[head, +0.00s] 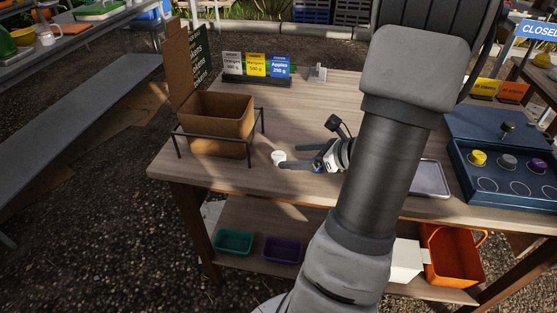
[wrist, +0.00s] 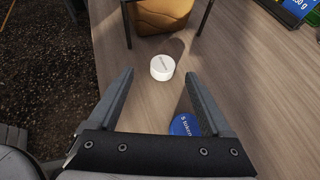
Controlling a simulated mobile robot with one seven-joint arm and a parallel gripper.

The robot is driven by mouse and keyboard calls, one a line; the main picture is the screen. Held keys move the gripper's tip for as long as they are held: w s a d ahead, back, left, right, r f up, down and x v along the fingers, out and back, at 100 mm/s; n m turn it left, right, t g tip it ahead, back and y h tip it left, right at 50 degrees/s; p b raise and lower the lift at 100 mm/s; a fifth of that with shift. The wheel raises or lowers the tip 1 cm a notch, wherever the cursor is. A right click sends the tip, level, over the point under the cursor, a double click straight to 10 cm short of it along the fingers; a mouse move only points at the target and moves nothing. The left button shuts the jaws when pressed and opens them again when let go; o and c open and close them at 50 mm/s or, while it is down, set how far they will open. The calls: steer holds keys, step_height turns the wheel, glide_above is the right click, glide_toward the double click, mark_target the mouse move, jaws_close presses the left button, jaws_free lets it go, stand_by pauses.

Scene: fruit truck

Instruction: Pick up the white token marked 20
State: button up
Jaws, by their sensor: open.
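A small round white token (head: 278,157) lies on the wooden table in front of the cardboard box. In the wrist view the white token (wrist: 162,67) lies just beyond my fingertips, near the middle; I cannot read its marking. My gripper (head: 283,161) is open with its fingers pointing left toward the token. In the wrist view my gripper (wrist: 160,88) has nothing held between its two fingers.
The cardboard box (head: 217,117) stands in a dark metal frame (head: 177,145) just behind the token. Price cards (head: 255,65) stand at the back. A grey tray (head: 430,178) and a blue token board (head: 503,185) are at the right. Bare table (head: 200,170) lies left of the token.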

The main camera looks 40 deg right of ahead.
mark_target(279, 156)
steer(key=x, duration=0.1)
steer(key=b+x, duration=0.1)
steer(key=x, duration=0.2)
steer(key=shift+w+d+f+b, duration=0.2)
steer(key=shift+f+b, duration=0.05)
steer(key=shift+b, duration=0.15)
steer(key=shift+w+a, duration=0.1)
steer(key=shift+w, duration=0.25)
jaws_close()
